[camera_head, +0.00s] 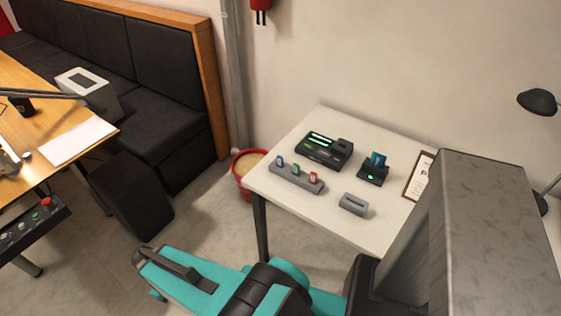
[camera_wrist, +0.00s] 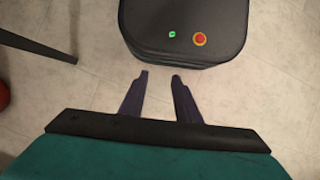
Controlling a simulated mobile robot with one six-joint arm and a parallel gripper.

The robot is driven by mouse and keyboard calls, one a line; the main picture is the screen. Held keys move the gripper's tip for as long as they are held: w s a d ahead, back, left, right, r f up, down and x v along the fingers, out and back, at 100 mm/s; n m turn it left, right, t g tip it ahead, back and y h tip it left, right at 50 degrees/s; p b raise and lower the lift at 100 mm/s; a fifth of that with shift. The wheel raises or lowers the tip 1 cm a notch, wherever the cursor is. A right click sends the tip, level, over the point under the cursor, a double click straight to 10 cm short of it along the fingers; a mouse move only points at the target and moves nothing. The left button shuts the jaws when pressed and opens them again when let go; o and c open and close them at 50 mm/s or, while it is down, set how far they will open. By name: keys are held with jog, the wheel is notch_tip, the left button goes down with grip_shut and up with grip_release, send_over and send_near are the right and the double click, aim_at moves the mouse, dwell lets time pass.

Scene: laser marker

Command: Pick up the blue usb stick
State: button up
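The blue usb stick (camera_head: 280,161) stands upright at the left end of a grey holder (camera_head: 283,171) on the white table (camera_head: 335,228). A green stick (camera_head: 297,169) and a red stick (camera_head: 313,177) stand in the same holder to its right. My gripper (camera_wrist: 159,77) shows in the wrist view with its two dark fingers apart and nothing between them. It points down at the floor, away from the table top. The usb stick is not in the wrist view. In the head view my teal arm is low in front of the table, and the fingers cannot be made out there.
A black device with green lights (camera_head: 325,149), a black card reader (camera_head: 373,172), a small grey block (camera_head: 353,204) and a clipboard (camera_head: 419,176) are on the table. A red bin (camera_head: 243,187) stands at its left. A black bench (camera_head: 165,115) is further left.

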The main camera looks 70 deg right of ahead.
jog(key=w+d+r+m+p, duration=0.1)
jog(key=w+d+r, duration=0.1)
jog(key=d+r, duration=0.9)
jog(key=w+d+r+p, duration=0.25)
jog(key=d+r, duration=0.45)
jog(key=d, duration=0.9)
jog(key=s+d+r+m+p, duration=0.1)
jog(key=s+d+r, duration=0.7)
jog(key=d+r, duration=0.3)
jog(key=s+d+r, duration=0.7)
jog(key=d+r, duration=0.4)
jog(key=r, duration=0.2)
jog(key=shift+s+d+r+m+t+y+p, duration=0.25)
jog(key=shift+s+r+m+t+y+p, duration=0.05)
jog(key=shift+s+m+t+y+p, duration=0.1)
jog(key=shift+f, duration=0.15)
jog(key=p, duration=0.2)
send_near(280, 163)
jog(key=shift+s+f, duration=0.8)
jog(key=shift+f, duration=0.4)
jog(key=shift+s+f, duration=0.1)
